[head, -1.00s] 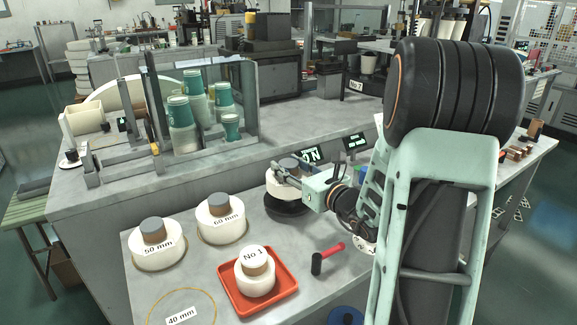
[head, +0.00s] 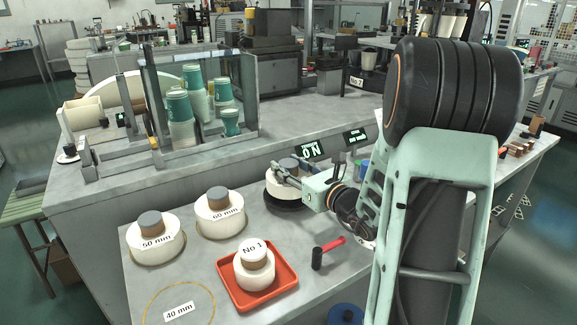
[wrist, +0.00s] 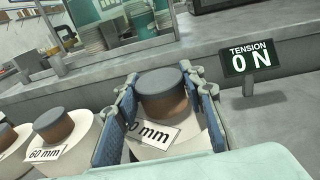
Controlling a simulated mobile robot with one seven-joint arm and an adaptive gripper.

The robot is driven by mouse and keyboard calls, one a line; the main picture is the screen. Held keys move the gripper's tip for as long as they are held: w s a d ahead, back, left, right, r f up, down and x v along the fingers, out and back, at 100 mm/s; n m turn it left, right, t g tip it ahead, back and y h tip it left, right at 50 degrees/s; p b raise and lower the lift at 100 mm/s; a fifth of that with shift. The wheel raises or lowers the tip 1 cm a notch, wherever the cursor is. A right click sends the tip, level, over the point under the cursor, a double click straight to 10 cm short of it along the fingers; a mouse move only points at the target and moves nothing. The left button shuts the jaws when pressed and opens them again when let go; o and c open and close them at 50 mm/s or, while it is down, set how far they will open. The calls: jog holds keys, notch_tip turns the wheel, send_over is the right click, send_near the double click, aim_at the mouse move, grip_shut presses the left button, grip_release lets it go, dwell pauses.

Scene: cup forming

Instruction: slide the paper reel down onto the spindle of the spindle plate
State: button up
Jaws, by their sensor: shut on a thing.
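The paper reel (head: 279,187) is white, with a brown core and a dark grey cap. My gripper (head: 293,179) is shut on it at the back middle of the near table. In the wrist view the reel (wrist: 150,150) sits between the two blue-padded fingers, its label partly hidden and reading "0 mm". The black spindle plate (head: 288,206) shows directly under the reel. The spindle is hidden. I cannot tell whether the reel touches the plate.
A 50 mm reel (head: 157,247) and a 60 mm reel (head: 220,226) stand at left. A No 1 reel lies in a red tray (head: 290,284). A hammer (head: 317,258) lies near. The 40 mm ring (head: 150,305) is empty. The tension display (wrist: 249,60) reads 0 N.

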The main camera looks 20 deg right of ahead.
jog(key=shift+f+b, duration=0.9)
jog(key=shift+f, duration=0.05)
dwell(0.5)
jog(key=o, duration=2)
jog(key=shift+f, duration=0.1)
jog(key=shift+r+p, duration=2.9)
jog(key=shift+r, duration=1.2)
